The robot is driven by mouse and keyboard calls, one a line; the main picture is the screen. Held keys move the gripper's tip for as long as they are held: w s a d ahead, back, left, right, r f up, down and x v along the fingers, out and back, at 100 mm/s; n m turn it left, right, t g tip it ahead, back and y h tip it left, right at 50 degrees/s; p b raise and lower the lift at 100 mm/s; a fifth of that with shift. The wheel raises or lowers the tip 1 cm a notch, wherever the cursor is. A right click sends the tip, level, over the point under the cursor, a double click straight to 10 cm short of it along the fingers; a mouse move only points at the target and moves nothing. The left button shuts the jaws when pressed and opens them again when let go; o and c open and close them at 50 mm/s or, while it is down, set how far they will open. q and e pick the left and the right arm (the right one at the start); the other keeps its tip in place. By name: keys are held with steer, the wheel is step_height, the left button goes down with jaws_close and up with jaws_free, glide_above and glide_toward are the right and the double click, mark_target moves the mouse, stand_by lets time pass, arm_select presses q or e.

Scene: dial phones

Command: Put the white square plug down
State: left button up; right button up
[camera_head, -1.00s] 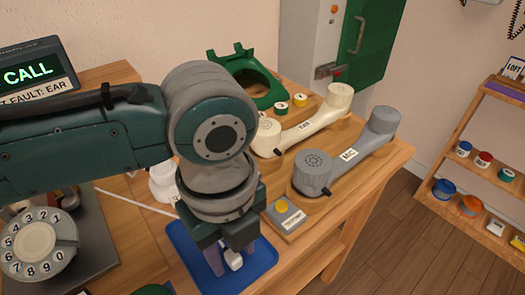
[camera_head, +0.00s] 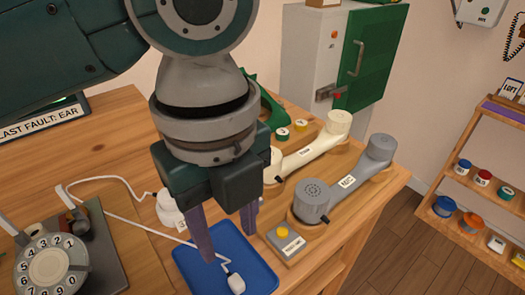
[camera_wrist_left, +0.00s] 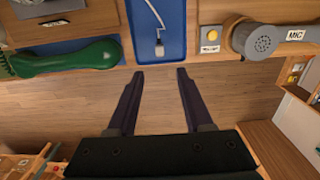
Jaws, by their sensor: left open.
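The white square plug (camera_head: 236,283) lies on the blue tray (camera_head: 190,277), with its white cord running off to the upper left. It also shows in the left wrist view (camera_wrist_left: 159,50), lying on the tray (camera_wrist_left: 176,12) at the top. My left gripper (camera_head: 228,236) is open and empty, above the tray and apart from the plug. In the left wrist view its two fingers (camera_wrist_left: 158,75) stand wide apart with only floor between them. My right gripper is not in view.
A grey handset (camera_head: 345,180) and a cream handset (camera_head: 310,150) lie on the bench right of my gripper. A small box with a yellow button (camera_head: 285,243) stands beside the tray. A dial phone (camera_head: 52,268) is at left. A shelf (camera_head: 485,190) stands at right.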

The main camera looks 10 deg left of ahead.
arm_select(q)
steer(key=s+d+f+n+t+h, duration=0.15)
steer(key=s+d+n+h, duration=0.35)
steer(key=n, duration=0.6)
steer(key=s+a+n+y, duration=0.1)
steer(key=s+a+n, duration=0.1)
steer(key=a+n, duration=0.2)
steer(key=s+a+n+t+y, duration=0.1)
steer(key=s+a+n+y, duration=0.1)
steer(key=s+a+n, duration=0.1)
steer(key=s+a+n+t+y, duration=0.1)
steer(key=s+a+n, duration=0.1)
steer(key=a+n, duration=0.3)
steer(key=shift+s+a+f+n+y, duration=0.1)
steer(key=shift+a+n+y, duration=0.1)
steer(key=shift+a, duration=0.4)
steer(key=shift+s+a+f+n+y, duration=0.1)
steer(key=shift+a+n+y, duration=0.1)
steer(key=shift+a, duration=0.4)
